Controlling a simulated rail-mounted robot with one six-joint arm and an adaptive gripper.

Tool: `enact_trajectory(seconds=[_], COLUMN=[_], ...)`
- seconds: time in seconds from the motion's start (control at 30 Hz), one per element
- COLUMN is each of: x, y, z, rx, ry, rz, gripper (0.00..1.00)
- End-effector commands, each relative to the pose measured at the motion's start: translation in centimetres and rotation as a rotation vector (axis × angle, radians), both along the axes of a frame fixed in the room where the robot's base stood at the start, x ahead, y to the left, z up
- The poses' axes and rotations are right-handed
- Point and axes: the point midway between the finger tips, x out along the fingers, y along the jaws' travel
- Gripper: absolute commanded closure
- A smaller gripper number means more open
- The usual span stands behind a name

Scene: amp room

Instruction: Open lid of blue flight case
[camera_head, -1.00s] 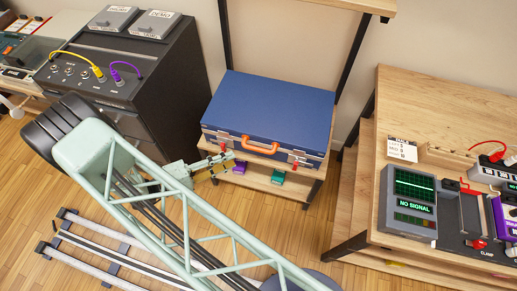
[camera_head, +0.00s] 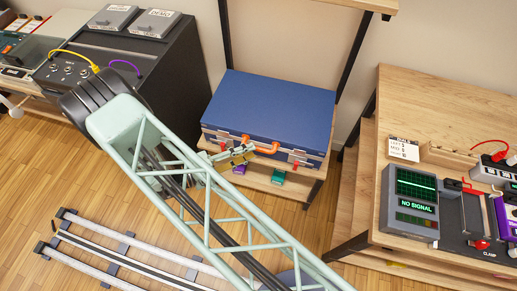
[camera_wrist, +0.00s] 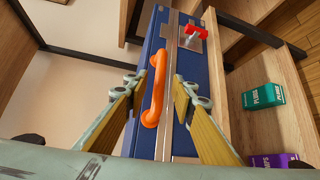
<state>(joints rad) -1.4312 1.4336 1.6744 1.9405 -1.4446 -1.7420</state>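The blue flight case (camera_head: 270,105) lies on a wooden shelf with its lid down. Its orange handle (camera_head: 265,148) is on the front face, with a red latch (camera_head: 300,159) to the right. In the wrist view the orange handle (camera_wrist: 155,88) lies between the fingers, and a red latch (camera_wrist: 194,35) sits beyond it. My gripper (camera_head: 240,158) is at the case front, just by the handle. In the wrist view my gripper (camera_wrist: 157,85) is open, with its yellow-padded fingers on either side of the handle. I cannot tell whether they touch it.
A green box (camera_head: 278,176) and a purple box (camera_head: 240,168) sit on the shelf below the case. A black amp cabinet (camera_head: 170,80) stands left. A wooden bench (camera_head: 460,110) with a NO SIGNAL device (camera_head: 410,203) stands right. Shelf posts rise behind the case.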

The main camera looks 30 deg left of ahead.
Motion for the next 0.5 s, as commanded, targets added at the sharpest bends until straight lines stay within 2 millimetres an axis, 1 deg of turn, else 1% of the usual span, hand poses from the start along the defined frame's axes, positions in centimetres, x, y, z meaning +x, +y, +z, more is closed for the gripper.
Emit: enact_trajectory(seconds=[0.2,0.4,0.5], x=[2.3,3.7,4.0], y=[-1.3,-2.1,-2.3], z=[-0.4,-0.6,-0.7], rx=[0.000,0.000,0.000], ry=[0.001,0.000,0.000], rz=[-0.002,-0.001,-0.001], gripper=[0.76,0.76,0.76])
